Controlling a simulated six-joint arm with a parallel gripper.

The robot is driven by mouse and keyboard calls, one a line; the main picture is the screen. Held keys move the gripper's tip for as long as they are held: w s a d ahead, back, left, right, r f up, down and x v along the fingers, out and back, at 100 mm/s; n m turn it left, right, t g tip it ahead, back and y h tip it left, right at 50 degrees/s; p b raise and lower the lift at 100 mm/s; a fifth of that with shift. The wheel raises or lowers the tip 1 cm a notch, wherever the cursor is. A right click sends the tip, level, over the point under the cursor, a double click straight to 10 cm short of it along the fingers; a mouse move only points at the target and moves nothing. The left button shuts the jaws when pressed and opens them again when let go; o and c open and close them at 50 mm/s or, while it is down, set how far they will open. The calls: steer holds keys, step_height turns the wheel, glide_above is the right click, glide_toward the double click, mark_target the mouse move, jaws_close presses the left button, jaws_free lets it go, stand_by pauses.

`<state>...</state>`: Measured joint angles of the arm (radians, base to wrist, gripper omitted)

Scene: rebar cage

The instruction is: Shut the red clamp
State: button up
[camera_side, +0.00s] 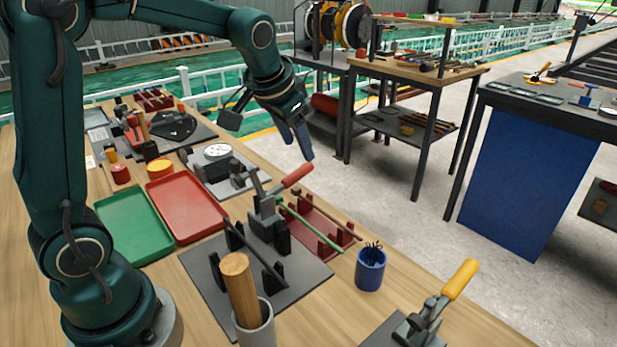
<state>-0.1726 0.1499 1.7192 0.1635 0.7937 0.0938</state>
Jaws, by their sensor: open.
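The red clamp (297,175) is a grey toggle clamp with a red handle, mounted on a dark plate (300,285) in the middle of the workbench. Its handle slants up and to the right. A dark bar (258,255) rests in black holders on the same plate, in front of and to the left of the clamp. My gripper (295,138) is open and empty, with its fingers pointing down. It is above and apart from the red handle in the picture; the exact gap cannot be told from this one view.
A green tray (135,228) and a red tray (187,205) lie left of the clamp. A red rack with rods (322,230) and a blue cup (370,268) stand right. A grey cup with a wooden-handled tool (240,290) and a yellow-handled clamp (460,280) stand in front.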

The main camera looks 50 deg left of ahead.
mark_target(300, 169)
steer(key=shift+g, duration=0.4)
steer(key=x, duration=0.6)
steer(key=shift+s+a+f, duration=0.2)
steer(key=shift+s+f, duration=0.1)
steer(key=shift+w+a+f, duration=0.15)
steer(key=shift+w+f, duration=0.1)
steer(key=shift+f, duration=0.3)
jaws_close()
stand_by(0.3)
